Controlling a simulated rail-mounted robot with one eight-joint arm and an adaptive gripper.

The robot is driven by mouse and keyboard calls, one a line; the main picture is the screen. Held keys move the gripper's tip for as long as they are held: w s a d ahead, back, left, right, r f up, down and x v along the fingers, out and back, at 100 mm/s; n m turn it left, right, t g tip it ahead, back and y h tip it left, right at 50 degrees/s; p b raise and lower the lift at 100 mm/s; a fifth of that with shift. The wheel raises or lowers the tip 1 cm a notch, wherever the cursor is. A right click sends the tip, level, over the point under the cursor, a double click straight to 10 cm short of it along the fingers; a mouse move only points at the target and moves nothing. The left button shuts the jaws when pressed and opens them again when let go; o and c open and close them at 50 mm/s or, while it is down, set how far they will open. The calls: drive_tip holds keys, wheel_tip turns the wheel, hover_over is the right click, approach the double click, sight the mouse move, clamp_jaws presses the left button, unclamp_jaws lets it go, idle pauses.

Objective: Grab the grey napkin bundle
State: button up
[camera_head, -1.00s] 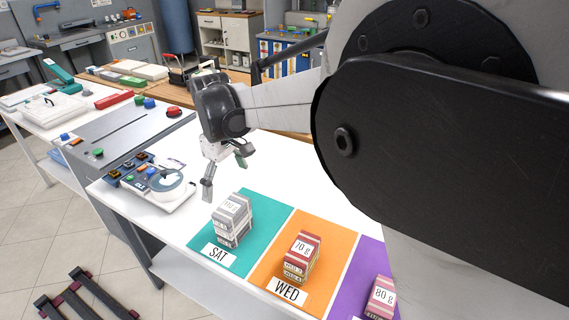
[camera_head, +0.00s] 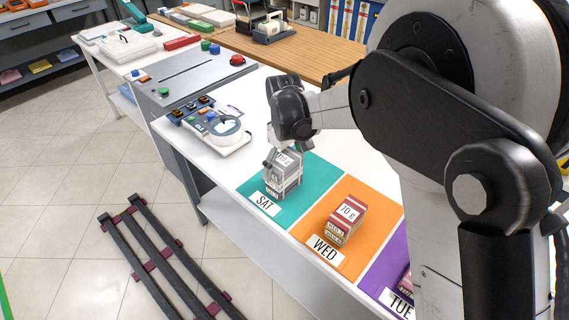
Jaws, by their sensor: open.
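The grey napkin bundle (camera_head: 284,177) is a small stack of grey and white striped pieces with a white label. It stands on the teal mat (camera_head: 316,176) behind the SAT card (camera_head: 264,203). My gripper (camera_head: 283,160) is at the bundle from above, its fingers reaching down around its upper part. The jaws are open. The far finger is mostly hidden, and I cannot tell whether either finger touches the bundle.
A red striped bundle marked 70 g (camera_head: 345,218) stands on the orange mat (camera_head: 372,204) just right. A purple mat (camera_head: 391,252) lies further right, partly behind my arm. A scale (camera_head: 222,133) stands to the left. Bare white table lies behind the teal mat.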

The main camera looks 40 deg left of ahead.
drive_tip(key=shift+f, duration=0.2)
drive_tip(key=c, duration=1)
drive_tip(key=shift+o, duration=0.2)
drive_tip(key=shift+r, duration=0.15)
